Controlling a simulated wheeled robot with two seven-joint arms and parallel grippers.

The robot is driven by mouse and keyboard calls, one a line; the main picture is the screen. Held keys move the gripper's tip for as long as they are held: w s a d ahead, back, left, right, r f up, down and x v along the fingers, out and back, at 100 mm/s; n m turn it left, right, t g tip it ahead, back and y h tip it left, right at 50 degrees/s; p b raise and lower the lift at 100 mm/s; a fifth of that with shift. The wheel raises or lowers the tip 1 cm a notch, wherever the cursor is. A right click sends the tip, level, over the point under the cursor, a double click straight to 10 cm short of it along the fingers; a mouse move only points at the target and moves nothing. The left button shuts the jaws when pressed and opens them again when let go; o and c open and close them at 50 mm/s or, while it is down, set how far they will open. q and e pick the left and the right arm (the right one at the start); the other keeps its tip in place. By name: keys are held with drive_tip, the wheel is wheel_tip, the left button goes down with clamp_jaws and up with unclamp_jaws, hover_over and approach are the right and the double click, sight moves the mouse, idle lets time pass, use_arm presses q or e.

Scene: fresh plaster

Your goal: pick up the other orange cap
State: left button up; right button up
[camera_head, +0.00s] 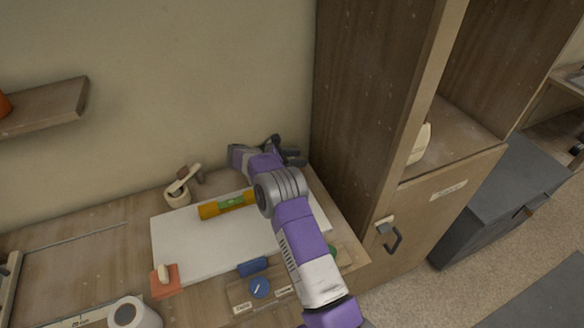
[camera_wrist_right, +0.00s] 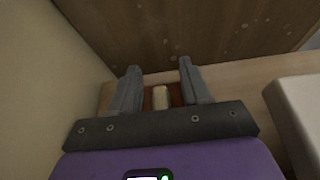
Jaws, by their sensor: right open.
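In the right wrist view, a red-orange piece (camera_wrist_right: 176,95) with a cream peg (camera_wrist_right: 161,98) standing on it lies between and beyond my fingertips. It may be the other orange cap. My right gripper (camera_wrist_right: 158,76) is open, its fingers on either side of the peg, with nothing held. In the head view my right gripper (camera_head: 289,151) is at the back right of the worktop, by the tall cabinet side, and hides this piece. A similar orange piece (camera_head: 166,283) with a cream knob lies at the front left corner of the white board. My left gripper is out of view.
The white board (camera_head: 180,247) carries a yellow level (camera_head: 211,210). A blue block (camera_head: 253,266) and a blue dial (camera_head: 260,288) are in front of it. The wooden cabinet (camera_head: 360,110) blocks the right; a white roll (camera_head: 126,314) is front left.

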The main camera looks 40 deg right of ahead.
drive_tip(key=shift+s+d+f, duration=0.1)
drive_tip(key=shift+d+f, duration=0.15)
drive_tip(key=shift+d, duration=0.15)
clamp_jaws()
drive_tip(key=shift+r, duration=0.1)
